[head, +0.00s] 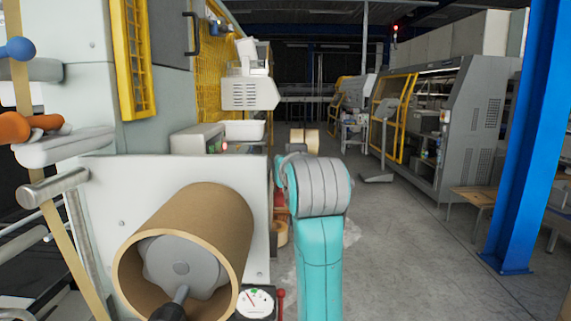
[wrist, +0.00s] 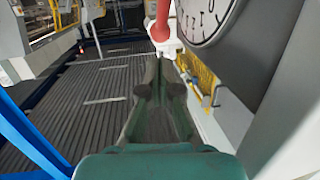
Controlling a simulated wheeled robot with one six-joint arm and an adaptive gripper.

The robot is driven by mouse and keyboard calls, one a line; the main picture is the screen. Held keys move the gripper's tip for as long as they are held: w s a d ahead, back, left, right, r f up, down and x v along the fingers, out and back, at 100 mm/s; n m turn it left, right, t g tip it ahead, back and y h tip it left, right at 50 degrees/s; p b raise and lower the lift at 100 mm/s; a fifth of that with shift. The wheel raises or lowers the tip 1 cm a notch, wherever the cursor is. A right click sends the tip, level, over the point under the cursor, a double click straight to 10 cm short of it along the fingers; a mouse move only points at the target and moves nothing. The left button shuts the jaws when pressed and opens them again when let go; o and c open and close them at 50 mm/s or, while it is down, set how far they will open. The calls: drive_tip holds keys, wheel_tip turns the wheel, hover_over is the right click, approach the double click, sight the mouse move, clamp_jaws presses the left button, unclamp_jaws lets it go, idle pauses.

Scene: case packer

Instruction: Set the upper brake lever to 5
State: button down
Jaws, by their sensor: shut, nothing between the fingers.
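A red lever (head: 281,301) stands beside a round white dial (head: 257,302) with a red needle, low in the head view. The wrist view shows a red lever handle (wrist: 160,22) and part of a numbered dial (wrist: 207,14) at the top. I cannot tell from these frames whether this is the upper lever, and the needle's reading is not legible. My gripper (wrist: 160,72) is shut and empty, its fingertips just below the red handle in the picture; contact is not clear. In the head view my teal arm shows and the gripper is hidden.
A large cardboard roll (head: 217,224) sits on a pale machine panel left of my arm. A blue post (head: 527,150) stands at the right, with grey machines (head: 450,130) behind it. Open floor (head: 420,265) lies to the right of my arm.

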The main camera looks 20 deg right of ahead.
drive_tip(key=s+a+r, duration=0.1)
drive_tip(key=s+r, duration=0.1)
drive_tip(key=s, duration=0.5)
wheel_tip(320, 180, down, 22)
drive_tip(key=n+y, duration=0.1)
drive_tip(key=n, duration=0.1)
drive_tip(key=s+f, duration=0.5)
drive_tip(key=f, duration=0.4)
drive_tip(key=s+f, duration=0.5)
drive_tip(key=f, duration=0.4)
drive_tip(key=s+f+g+y, duration=0.1)
drive_tip(key=s+f, duration=0.5)
drive_tip(key=s, duration=0.3)
drive_tip(key=s+f+y, duration=0.1)
drive_tip(key=s+f, duration=0.4)
drive_tip(key=s, duration=0.5)
drive_tip(key=f+v, duration=0.3)
drive_tip(key=v, duration=1.6)
drive_tip(key=shift+s+a+g, duration=0.2)
drive_tip(key=shift+s+g, duration=0.1)
drive_tip(key=shift+s, duration=0.4)
